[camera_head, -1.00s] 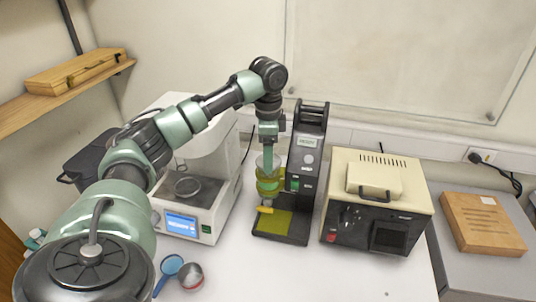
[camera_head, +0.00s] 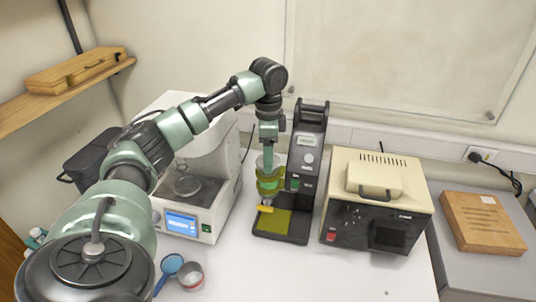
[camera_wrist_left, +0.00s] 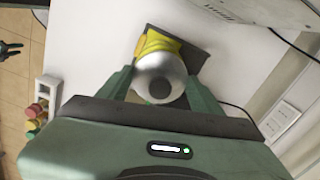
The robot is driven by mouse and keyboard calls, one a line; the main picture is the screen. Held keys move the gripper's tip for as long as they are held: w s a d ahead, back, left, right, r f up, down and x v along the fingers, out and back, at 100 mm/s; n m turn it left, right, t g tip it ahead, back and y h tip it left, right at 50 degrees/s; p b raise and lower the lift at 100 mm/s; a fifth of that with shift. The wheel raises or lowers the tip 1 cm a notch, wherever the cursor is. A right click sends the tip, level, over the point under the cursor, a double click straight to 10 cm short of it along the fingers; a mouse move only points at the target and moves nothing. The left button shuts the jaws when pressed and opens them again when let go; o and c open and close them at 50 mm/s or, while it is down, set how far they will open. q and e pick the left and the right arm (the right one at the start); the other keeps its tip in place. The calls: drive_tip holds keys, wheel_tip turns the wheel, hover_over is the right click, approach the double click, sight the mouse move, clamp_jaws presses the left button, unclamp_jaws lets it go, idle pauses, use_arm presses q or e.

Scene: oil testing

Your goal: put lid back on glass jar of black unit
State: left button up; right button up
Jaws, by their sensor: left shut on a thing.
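The black unit (camera_head: 309,154) stands upright on the white table with a yellow-green plate at its foot. The glass jar (camera_head: 270,186) with yellow-green contents is at the unit's front. My left gripper (camera_head: 268,170) points down at the jar's mouth. In the left wrist view my left gripper (camera_wrist_left: 160,88) is shut on a round silvery lid (camera_wrist_left: 160,68) with a dark centre. The lid covers most of the jar, with yellow showing beyond it. Whether the lid touches the rim is hidden. A dark claw-like shape, possibly my right gripper (camera_wrist_left: 10,50), shows at the left edge.
A white instrument with a blue screen (camera_head: 182,223) stands left of the unit. A cream box (camera_head: 376,204) stands close on its right. A blue scoop (camera_head: 170,265) and a small metal cup (camera_head: 191,275) lie at the front left. The front right of the table is clear.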

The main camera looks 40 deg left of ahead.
use_arm(q)
drive_tip(key=o, duration=1.8)
drive_tip(key=shift+r, duration=3.5)
drive_tip(key=shift+c, duration=0.3)
clamp_jaws()
drive_tip(key=shift+f, duration=0.25)
